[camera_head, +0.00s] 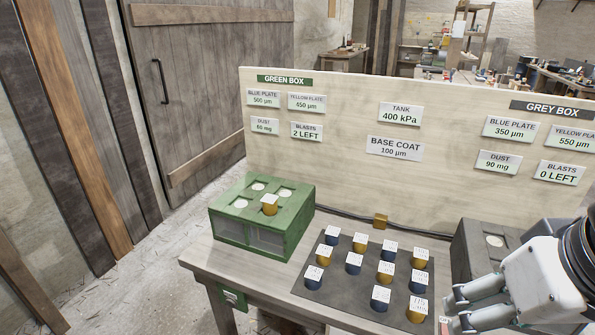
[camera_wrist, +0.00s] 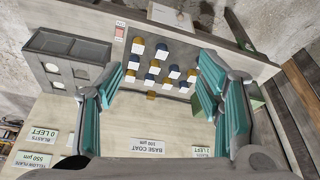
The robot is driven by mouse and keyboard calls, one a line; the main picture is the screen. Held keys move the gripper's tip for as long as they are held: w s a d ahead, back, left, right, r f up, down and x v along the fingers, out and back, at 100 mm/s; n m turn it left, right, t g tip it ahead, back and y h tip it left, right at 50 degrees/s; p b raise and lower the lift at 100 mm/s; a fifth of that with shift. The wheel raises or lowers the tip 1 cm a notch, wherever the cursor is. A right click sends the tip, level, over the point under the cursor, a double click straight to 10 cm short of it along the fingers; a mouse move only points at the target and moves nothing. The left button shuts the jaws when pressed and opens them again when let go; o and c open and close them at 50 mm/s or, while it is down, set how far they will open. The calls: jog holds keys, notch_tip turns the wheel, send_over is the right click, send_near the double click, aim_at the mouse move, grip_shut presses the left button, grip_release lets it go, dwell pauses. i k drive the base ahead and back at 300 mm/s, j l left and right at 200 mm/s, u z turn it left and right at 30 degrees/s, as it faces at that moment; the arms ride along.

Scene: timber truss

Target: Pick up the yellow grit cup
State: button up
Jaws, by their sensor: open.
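Several yellow cups with white labelled tops stand among dark blue ones on a dark mat (camera_head: 338,290). One yellow cup (camera_head: 416,315) is at the mat's near right corner, another yellow cup (camera_head: 420,262) at its right side, and a third yellow cup (camera_head: 324,258) towards the left. One more yellow cup (camera_head: 269,207) sits on top of the green box (camera_head: 232,233). Most label numbers are too small to read. My gripper (camera_head: 452,312) is at the lower right, beside the mat. In the wrist view my gripper (camera_wrist: 164,88) is open and empty, with the cups beyond its fingers.
A grey box (camera_head: 465,245) stands right of the mat, partly hidden by my arm; it also shows in the wrist view (camera_wrist: 72,47). An upright sign board (camera_head: 345,170) runs behind the table. A dark cable with a yellow block (camera_head: 380,221) lies along its foot.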

aim_at(270, 203)
jog(key=i+j, duration=0.2)
jog(key=i, duration=0.2)
jog(key=i+j, duration=0.2)
jog(key=i, duration=0.15)
jog(key=i+j, duration=0.2)
jog(key=i, duration=0.2)
jog(key=u, duration=0.05)
